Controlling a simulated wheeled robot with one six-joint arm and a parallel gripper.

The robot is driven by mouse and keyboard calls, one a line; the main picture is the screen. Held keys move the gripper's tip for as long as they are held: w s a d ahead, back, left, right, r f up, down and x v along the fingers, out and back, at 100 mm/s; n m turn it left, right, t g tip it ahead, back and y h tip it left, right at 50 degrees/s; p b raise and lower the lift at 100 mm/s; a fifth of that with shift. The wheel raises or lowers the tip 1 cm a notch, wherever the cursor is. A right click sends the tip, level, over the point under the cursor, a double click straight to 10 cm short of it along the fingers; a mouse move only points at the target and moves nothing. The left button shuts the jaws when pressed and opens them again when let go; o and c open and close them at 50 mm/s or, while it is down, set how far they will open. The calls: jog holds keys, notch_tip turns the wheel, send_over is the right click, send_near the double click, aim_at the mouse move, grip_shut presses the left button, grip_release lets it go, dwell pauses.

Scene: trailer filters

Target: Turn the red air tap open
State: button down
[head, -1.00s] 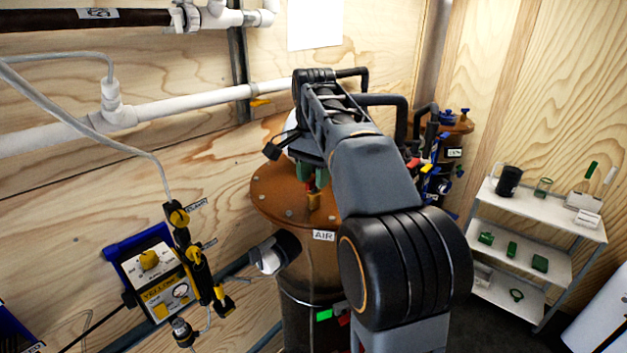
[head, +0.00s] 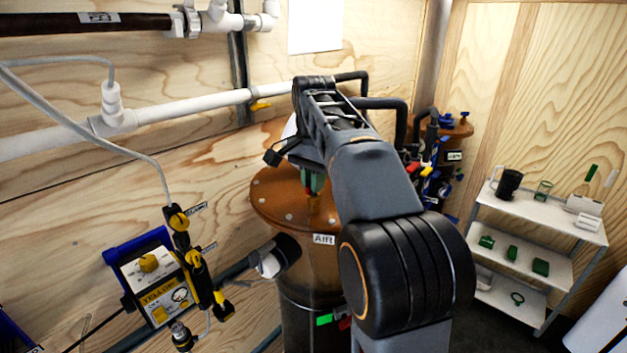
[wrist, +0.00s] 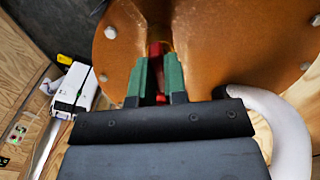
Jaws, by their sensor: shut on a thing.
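The red air tap (wrist: 156,50) shows in the wrist view as a narrow red piece between the green fingers of my gripper (wrist: 158,80). It sits at the top of the brown filter tank (head: 275,200), which carries an AIR label (head: 323,239). My gripper (head: 311,184) is shut on the red tap from above the tank's lid. In the head view my arm and gripper hide most of the tap, and its exact angle cannot be told.
A white pipe (head: 190,104) runs along the wooden wall behind. A yellow pump box (head: 155,285) hangs at lower left. A second brown tank (head: 455,128) with coloured valves stands behind my arm. A white shelf (head: 540,212) stands at right.

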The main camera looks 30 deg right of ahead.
jog(key=shift+n, duration=0.3)
jog(key=n+p, duration=0.2)
jog(key=n, duration=0.1)
jog(key=shift+r, duration=0.15)
jog(key=n+p, duration=0.2)
jog(key=n, duration=0.3)
jog(key=shift+p, duration=0.3)
jog(key=n+p, duration=0.1)
jog(key=n, duration=0.4)
jog(key=shift+n+p, duration=0.75)
jog(key=shift+n, duration=1.35)
jog(key=c, duration=1.2)
grip_release()
jog(key=shift+o, duration=0.2)
notch_tip(320, 180, up, 14)
jog(key=p, duration=0.1)
jog(key=shift+f, duration=0.25)
